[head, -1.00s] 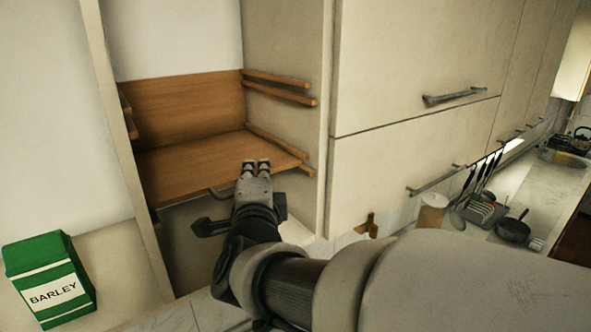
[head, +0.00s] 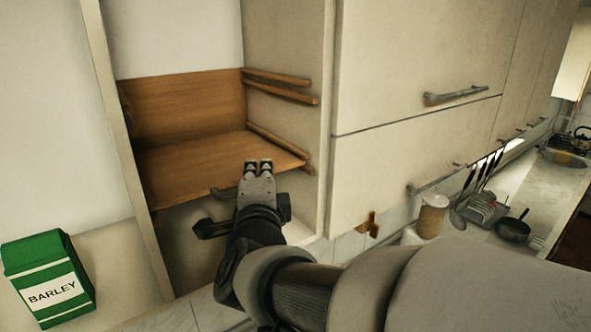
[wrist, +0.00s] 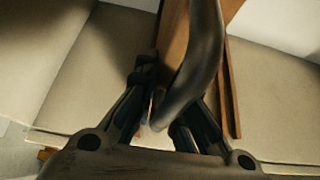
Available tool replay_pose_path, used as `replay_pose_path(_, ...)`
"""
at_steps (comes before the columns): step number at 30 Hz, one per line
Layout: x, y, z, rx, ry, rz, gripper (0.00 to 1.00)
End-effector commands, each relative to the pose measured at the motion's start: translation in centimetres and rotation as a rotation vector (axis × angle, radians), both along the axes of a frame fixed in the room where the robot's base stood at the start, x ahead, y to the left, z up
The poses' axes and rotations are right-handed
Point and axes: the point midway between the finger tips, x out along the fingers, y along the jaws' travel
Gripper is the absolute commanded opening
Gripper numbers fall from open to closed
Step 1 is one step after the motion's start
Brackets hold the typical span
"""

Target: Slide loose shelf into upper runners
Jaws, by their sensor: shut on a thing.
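The wooden shelf (head: 205,165) lies roughly level inside the open cupboard, level with the lower runners (head: 277,147) on the right wall. The upper runners (head: 281,93), a pair of wooden strips, are empty on the right wall. The left ends are mostly hidden behind the cupboard's side panel. My gripper (head: 258,167) is at the shelf's front edge. In the wrist view it is shut on a curved grey handle (wrist: 202,60), which also shows at the shelf's front in the head view (head: 225,191). The exact contact is partly hidden.
A wooden panel (head: 185,105) stands upright at the cupboard's back. Closed cupboard doors (head: 420,70) with bar handles are on the right. A green barley box (head: 48,275) is at lower left. A jar (head: 433,215) and a dark pan (head: 512,230) stand on the right.

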Motion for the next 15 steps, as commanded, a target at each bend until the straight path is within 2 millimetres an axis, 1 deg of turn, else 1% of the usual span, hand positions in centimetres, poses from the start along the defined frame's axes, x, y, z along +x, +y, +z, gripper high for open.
replay_pose_path(15, -3.4, -2.6, 0.0, 0.001, -0.002, -0.001, 0.00)
